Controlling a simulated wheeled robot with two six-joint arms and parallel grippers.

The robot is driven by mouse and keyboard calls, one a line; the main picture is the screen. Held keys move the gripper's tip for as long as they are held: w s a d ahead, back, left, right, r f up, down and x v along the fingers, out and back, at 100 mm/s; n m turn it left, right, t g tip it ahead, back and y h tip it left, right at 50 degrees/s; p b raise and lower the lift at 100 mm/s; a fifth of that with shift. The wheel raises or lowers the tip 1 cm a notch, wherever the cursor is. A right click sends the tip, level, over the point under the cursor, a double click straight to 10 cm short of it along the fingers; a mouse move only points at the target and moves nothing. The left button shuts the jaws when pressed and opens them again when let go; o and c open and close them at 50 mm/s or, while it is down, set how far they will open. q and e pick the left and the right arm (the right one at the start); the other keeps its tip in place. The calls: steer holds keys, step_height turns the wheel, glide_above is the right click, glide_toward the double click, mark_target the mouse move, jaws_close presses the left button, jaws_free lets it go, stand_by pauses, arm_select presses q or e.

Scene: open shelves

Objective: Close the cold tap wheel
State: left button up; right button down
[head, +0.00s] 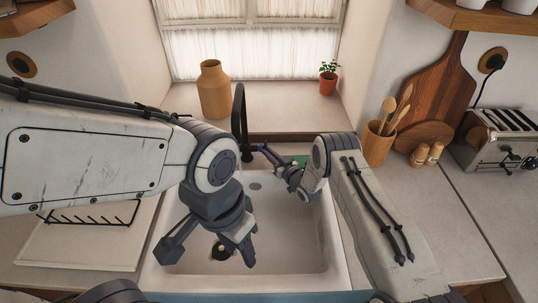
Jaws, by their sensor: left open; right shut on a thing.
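The black tap (240,118) rises behind the white sink (296,262), in front of the window ledge. A small blue part (262,148), which looks like the cold tap wheel, shows just right of the tap's base. My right gripper (271,157) reaches in from the right over the back of the sink and is shut at this blue part, hiding most of it. My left gripper (208,254) hangs over the left part of the sink, pointing down, with its fingers wide apart and nothing between them that I can see held.
A green item (299,160) lies behind my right gripper. A tan vase (214,90) and potted plant (328,78) stand on the ledge. A utensil pot (378,146), shakers and a toaster (497,138) are at right. A black rack (95,214) is at left.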

steer(key=shift+w+r+m+g+h, duration=0.2)
steer(key=shift+r+m+g+h, duration=0.15)
steer(key=shift+g, duration=0.25)
steer(key=shift+w+r+m+g+h, duration=0.15)
steer(key=shift+r+m+g+h, duration=0.1)
steer(key=shift+r+m+g, duration=0.3)
steer(key=shift+w+r+g, duration=0.2)
steer(key=shift+r+g, duration=0.05)
steer(key=shift+g, duration=0.5)
steer(key=g+p, duration=0.1)
steer(key=w+m+g+h+p, duration=0.1)
steer(key=shift+r+m+g, duration=0.3)
steer(key=shift+r, duration=0.1)
steer(key=shift+w+r+m+g+b, duration=0.1)
steer(key=shift+w+m+g+b, duration=0.4)
steer(key=shift+g, duration=0.8)
steer(key=shift+w+r+g+h, duration=0.15)
steer(key=shift+w+g+h, duration=0.05)
steer(key=shift+g+h, duration=0.1)
steer(key=c, duration=0.9)
jaws_free()
